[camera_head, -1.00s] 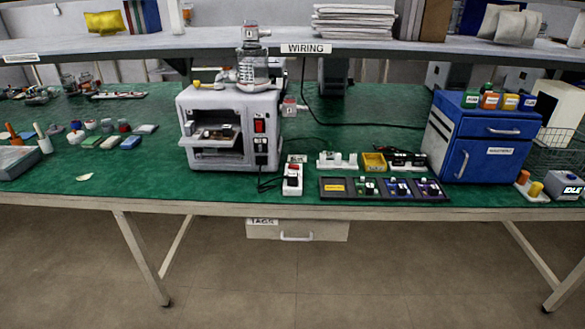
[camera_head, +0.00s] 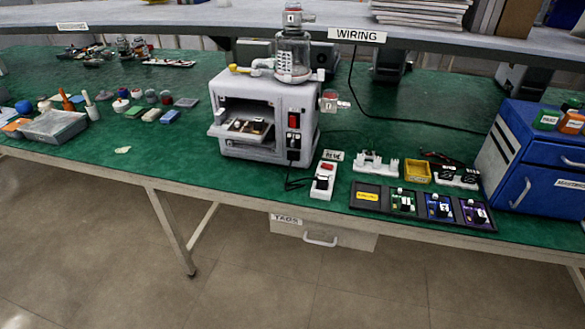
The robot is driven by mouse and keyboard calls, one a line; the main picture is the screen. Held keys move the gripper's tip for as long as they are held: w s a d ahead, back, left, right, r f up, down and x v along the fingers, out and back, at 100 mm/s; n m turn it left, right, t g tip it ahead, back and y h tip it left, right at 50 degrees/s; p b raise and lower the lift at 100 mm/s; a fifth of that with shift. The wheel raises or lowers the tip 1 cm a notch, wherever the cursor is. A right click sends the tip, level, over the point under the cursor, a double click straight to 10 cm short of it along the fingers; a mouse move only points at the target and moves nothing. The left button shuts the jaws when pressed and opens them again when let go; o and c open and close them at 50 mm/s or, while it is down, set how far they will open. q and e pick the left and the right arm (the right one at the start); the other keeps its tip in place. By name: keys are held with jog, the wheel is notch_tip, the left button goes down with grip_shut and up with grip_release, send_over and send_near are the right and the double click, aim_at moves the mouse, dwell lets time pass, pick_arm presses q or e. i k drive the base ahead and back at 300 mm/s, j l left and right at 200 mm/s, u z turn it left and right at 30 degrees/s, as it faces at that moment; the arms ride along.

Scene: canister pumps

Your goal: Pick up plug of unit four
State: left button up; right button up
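A light grey machine (camera_head: 262,112) stands on the green bench mat with a clear canister (camera_head: 293,55) upright on top. The canister's cap carries a small number tag (camera_head: 292,18) that is too small to read surely. A second small tagged part (camera_head: 330,103) sticks out from the machine's right side. A white power strip (camera_head: 328,165) with a red switch lies in front of it, with a black plug (camera_head: 322,182) seated in it. A black cable (camera_head: 294,184) lies between machine and strip. I cannot tell which plug belongs to unit four. Neither gripper is in view.
A dark tray (camera_head: 368,197) with several coloured modules lies right of the strip, below a yellow bin (camera_head: 417,171). A blue drawer cabinet (camera_head: 535,165) stands at right. Small parts and a grey tray (camera_head: 52,127) lie at left. A shelf (camera_head: 210,17) spans the back.

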aim_at(323, 179)
jog(key=i+l+u, duration=0.2)
jog(key=u, duration=0.15)
jog(key=i+l+u, duration=0.15)
jog(key=l+u, duration=0.15)
jog(key=l, duration=0.2)
jog(key=i+l+u, duration=0.15)
jog(key=l+u, duration=0.9)
jog(key=l, duration=0.2)
